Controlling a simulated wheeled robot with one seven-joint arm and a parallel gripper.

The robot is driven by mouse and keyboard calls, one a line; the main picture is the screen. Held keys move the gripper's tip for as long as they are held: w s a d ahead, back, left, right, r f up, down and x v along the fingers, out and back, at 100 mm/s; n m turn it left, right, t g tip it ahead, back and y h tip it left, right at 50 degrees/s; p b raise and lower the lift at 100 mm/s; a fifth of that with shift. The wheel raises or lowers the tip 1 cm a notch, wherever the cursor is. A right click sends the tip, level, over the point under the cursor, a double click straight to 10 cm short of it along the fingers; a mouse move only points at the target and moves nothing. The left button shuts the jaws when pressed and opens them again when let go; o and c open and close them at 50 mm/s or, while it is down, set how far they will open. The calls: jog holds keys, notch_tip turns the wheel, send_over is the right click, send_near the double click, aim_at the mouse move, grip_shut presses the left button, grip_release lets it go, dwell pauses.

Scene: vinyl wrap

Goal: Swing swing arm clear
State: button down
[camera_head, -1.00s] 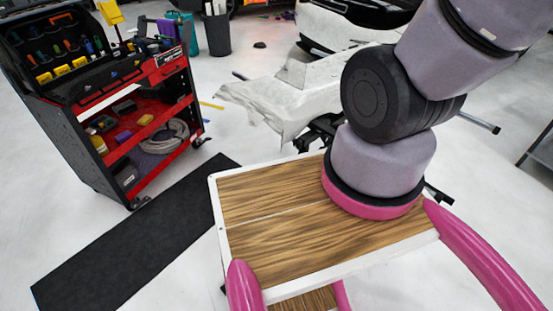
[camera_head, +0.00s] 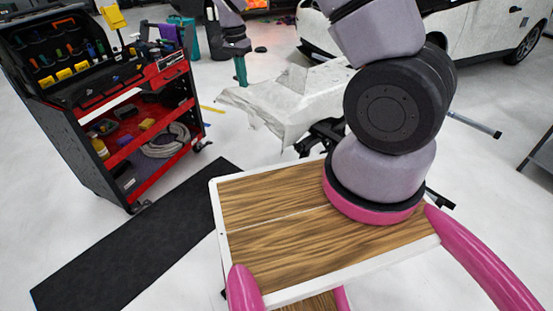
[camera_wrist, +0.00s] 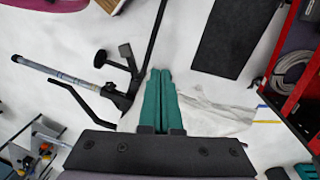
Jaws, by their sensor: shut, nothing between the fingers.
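My gripper (camera_head: 241,76) has teal fingers pointing down, above the far left part of the white sheet (camera_head: 262,103) in the head view. In the wrist view my gripper (camera_wrist: 160,72) has its two fingers side by side, shut and empty. A dark metal stand (camera_head: 325,133) shows beside the sheet. The wrist view shows its black bars (camera_wrist: 127,92) and a grey tube (camera_wrist: 60,75) left of the fingers. A silver tube with a black end (camera_head: 474,124) extends right in the head view. I cannot tell which bar is the swing arm.
A red and black tool cart (camera_head: 125,110) stands at left, with a black mat (camera_head: 130,235) in front of it. A white car (camera_head: 480,35) is at the back right.

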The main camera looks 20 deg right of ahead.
notch_tip(320, 180, down, 27)
jog(key=d+h, duration=0.1)
jog(key=h, duration=0.6)
jog(key=s+d+f, duration=0.4)
jog(key=d+f, duration=0.4)
jog(key=shift+s+d+f, duration=0.2)
jog(key=shift+s+d, duration=0.05)
jog(key=shift+d, duration=0.15)
